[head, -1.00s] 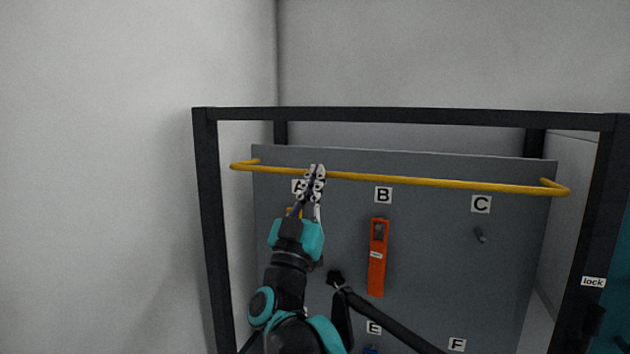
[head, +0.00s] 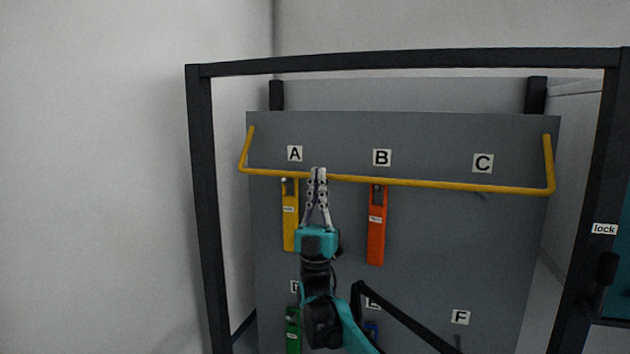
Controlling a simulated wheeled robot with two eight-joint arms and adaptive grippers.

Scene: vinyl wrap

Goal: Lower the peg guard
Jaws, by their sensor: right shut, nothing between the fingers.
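The peg guard is a yellow bar (head: 430,183) with a short arm at each end, across the grey pegboard (head: 420,260). Its long bar hangs below its end arms, just under labels A, B and C, over the tops of the hanging tools. My right gripper (head: 318,172) is shut and empty, pointing up, with its fingertips at the bar between A and B. I cannot tell whether the fingertips touch it. My left gripper is out of view.
A yellow tool (head: 290,225) hangs under A and an orange tool (head: 377,235) under B. Peg C (head: 482,195) is bare. A green tool (head: 293,330) hangs lower. A black frame (head: 202,200) surrounds the board, with a lock label (head: 604,229) at right.

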